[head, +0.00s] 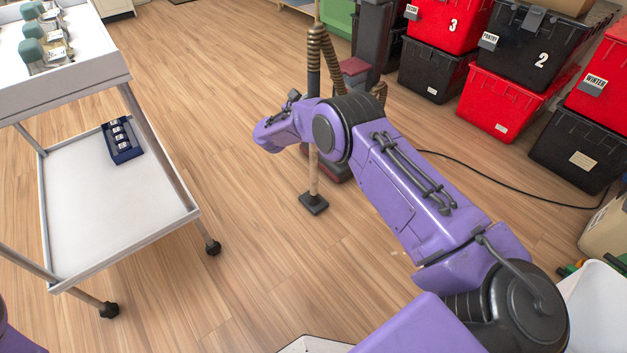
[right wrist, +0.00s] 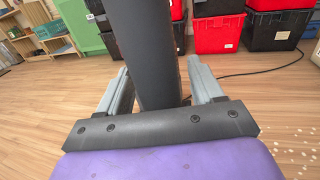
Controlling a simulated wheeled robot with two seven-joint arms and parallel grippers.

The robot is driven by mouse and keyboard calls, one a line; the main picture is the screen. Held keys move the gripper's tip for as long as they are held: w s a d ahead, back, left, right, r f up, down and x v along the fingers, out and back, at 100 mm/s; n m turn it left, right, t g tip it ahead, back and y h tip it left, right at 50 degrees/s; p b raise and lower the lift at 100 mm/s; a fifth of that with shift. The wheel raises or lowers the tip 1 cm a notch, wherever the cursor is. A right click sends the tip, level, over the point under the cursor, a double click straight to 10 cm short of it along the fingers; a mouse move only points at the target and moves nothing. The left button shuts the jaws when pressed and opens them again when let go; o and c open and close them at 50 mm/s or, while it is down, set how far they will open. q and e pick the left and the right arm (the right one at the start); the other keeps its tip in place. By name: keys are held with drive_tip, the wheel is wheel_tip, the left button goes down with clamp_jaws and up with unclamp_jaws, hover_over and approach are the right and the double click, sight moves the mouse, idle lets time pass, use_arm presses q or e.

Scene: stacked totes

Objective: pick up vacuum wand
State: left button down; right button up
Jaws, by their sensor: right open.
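The vacuum wand (head: 313,178) stands upright on the floor in the head view, with a black floor nozzle (head: 314,203) at its foot and a ribbed brown hose (head: 315,60) by its upper part. My right arm crosses in front and hides its middle. In the right wrist view a thick dark grey shaft (right wrist: 145,40), seemingly part of the wand, stands between the fingers of my right gripper (right wrist: 158,74). The fingers are apart, one on each side of it. My right gripper's fingers are not clear in the head view. My left gripper is out of view.
The vacuum's dark red and grey body (head: 353,72) stands just behind the wand. A white cart (head: 120,235) with a small blue box (head: 123,142) is at left. Red and black totes (head: 500,100) are stacked at right. A black cable crosses the floor. Floor between cart and wand is clear.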

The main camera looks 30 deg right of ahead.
clamp_jaws()
idle(1.4)
